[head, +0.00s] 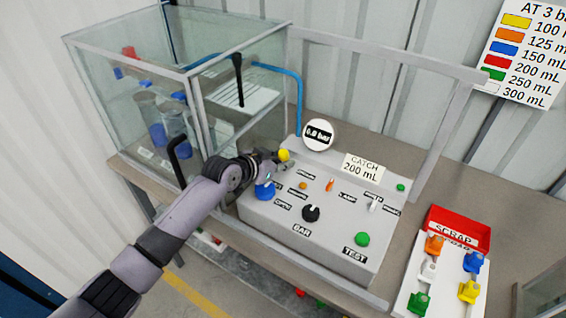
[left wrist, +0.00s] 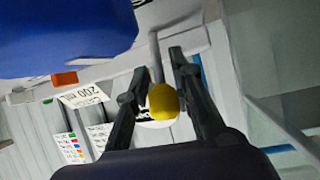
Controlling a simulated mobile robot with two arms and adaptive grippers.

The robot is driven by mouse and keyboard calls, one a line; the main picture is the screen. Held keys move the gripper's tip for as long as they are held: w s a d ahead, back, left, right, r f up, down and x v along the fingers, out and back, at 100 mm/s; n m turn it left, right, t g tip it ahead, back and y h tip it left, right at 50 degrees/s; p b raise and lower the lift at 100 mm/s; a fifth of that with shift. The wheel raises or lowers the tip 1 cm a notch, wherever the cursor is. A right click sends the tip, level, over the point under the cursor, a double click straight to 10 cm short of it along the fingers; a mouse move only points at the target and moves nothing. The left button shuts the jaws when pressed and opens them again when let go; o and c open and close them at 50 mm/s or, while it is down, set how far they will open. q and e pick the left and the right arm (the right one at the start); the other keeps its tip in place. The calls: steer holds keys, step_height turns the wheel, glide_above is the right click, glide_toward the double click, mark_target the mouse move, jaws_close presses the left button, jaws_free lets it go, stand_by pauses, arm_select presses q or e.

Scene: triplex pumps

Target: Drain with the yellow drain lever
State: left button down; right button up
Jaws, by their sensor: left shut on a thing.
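The yellow drain lever (head: 284,155) has a yellow knob and stands at the back left of the grey control panel (head: 345,230). My left gripper (head: 278,162) is at the lever. In the left wrist view the yellow knob (left wrist: 163,101) sits between the two dark fingers of my left gripper (left wrist: 160,90), which is shut on it. A round gauge (head: 319,134) behind the lever reads 0.0 bar. My right gripper is in neither view.
A blue knob (head: 264,191), a black knob (head: 311,213) and a green button (head: 362,239) stand on the panel near my arm. A glass case (head: 190,75) is at the left. A red scrap bin (head: 458,228) and a white tray (head: 408,290) with coloured parts are at the right.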

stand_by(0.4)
arm_select(q)
steer(key=c, duration=1.3)
jaws_free()
steer(key=shift+c, duration=0.2)
steer(key=shift+s, duration=0.1)
steer(key=v, duration=1.2)
steer(key=shift+f, duration=0.1)
